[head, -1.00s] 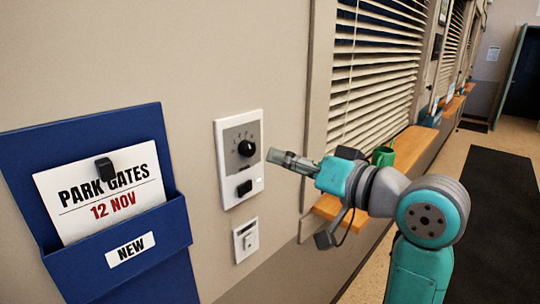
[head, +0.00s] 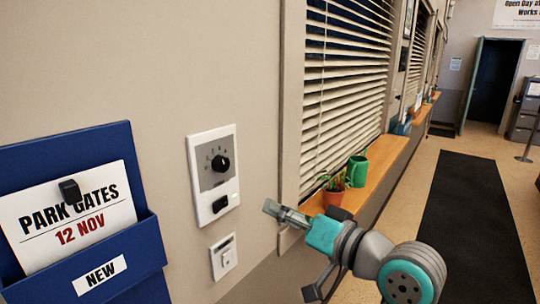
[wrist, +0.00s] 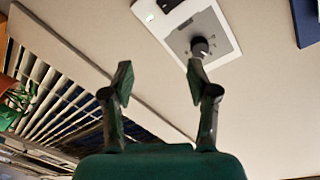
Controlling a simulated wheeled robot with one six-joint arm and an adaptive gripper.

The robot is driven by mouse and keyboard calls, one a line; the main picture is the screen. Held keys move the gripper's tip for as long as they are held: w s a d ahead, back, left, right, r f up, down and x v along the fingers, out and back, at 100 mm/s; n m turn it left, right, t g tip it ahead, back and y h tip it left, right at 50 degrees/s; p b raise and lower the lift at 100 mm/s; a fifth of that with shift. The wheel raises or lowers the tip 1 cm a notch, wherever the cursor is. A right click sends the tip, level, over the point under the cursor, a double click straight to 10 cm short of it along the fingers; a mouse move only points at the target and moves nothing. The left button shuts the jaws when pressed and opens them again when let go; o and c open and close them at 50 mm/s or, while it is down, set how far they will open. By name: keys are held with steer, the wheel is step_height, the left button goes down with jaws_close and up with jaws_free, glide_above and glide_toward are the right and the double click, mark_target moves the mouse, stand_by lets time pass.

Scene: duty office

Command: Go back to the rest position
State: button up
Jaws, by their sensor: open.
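My gripper (head: 272,209) is in the lower middle of the head view, in front of the wall and to the right of the wall control panel. In the wrist view its two fingers (wrist: 159,80) stand apart with nothing between them. The white control panel (head: 228,148) has a black dial (head: 220,163) and a black switch (head: 220,204) below it. The panel also shows at the top of the wrist view (wrist: 222,22), beyond the fingers and apart from them.
A blue wall holder (head: 140,245) with a "PARK GATES 12 NOV" card (head: 100,204) hangs at left. A small wall switch (head: 224,257) is below the panel. A wooden sill (head: 382,165) holds a potted plant (head: 334,195) and green watering can (head: 358,169). A dark floor mat (head: 475,230) lies at right.

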steer(key=s+d+f+m+t+h, duration=0.1)
steer(key=d+f+m+h, duration=0.1)
steer(key=f, duration=0.7)
steer(key=s+d+f+m+t+h, duration=0.2)
steer(key=d+f, duration=0.1)
steer(key=f, duration=0.5)
steer(key=s+d+f+m+h, duration=0.1)
steer(key=s+d+f+h, duration=0.35)
steer(key=s+f, duration=0.7)
steer(key=s+d+f+h, duration=0.1)
steer(key=s+d+f, duration=0.1)
steer(key=s+f, duration=0.3)
steer(key=s+d+f+h, duration=0.2)
steer(key=s+d+f, duration=0.1)
steer(key=s, duration=0.4)
steer(key=s+d+r+n, duration=0.1)
steer(key=s+n, duration=0.2)
steer(key=s, duration=1.4)
steer(key=shift+s+r+n+g+h, duration=0.25)
steer(key=shift+r+n+g+h, duration=0.05)
steer(key=shift+h, duration=0.15)
